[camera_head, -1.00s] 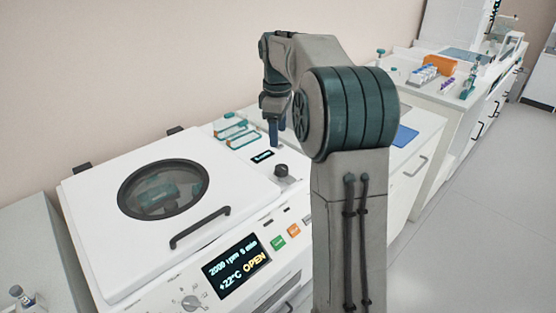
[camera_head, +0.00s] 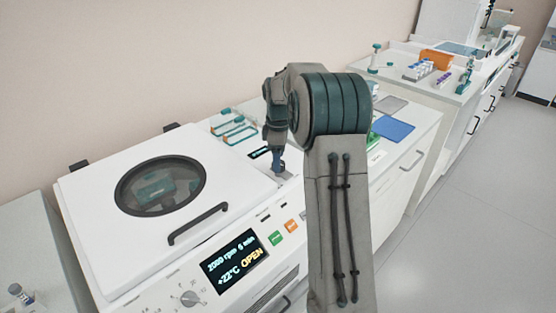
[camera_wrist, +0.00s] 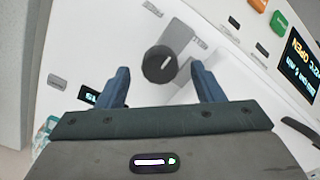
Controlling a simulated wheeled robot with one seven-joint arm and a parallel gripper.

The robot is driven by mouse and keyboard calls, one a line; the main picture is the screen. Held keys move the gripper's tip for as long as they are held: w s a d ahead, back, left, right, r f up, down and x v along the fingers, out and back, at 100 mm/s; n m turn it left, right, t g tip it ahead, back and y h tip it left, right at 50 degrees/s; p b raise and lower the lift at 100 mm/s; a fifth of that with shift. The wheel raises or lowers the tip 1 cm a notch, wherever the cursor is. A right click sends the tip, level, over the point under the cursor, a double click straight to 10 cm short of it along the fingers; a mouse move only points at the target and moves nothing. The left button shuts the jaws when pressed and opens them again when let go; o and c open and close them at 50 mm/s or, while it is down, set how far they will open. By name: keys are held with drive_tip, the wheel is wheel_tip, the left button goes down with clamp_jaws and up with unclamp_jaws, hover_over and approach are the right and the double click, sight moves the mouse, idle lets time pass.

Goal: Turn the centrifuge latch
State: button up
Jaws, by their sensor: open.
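The centrifuge (camera_head: 150,250) is a white box with a closed-looking lid, a round dark window (camera_head: 160,186) and a black bar handle (camera_head: 198,222). Its display (camera_head: 234,261) reads OPEN. The latch is a dark round knob (camera_wrist: 159,65) with a white mark, on the panel right of the lid. My gripper (camera_wrist: 160,88) is open in the wrist view, with one blue finger on each side of the knob, apart from it. In the head view my gripper (camera_head: 278,165) points down over the latch and hides it.
Green and orange buttons (camera_head: 291,226) and a dial (camera_head: 189,298) sit on the centrifuge front. Teal racks (camera_head: 232,130) lie behind. A blue mat (camera_head: 392,128) is on the counter to the right. A farther bench carries an orange box (camera_head: 435,59).

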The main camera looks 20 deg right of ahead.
drive_tip(key=shift+f, duration=0.8)
drive_tip(key=c, duration=1)
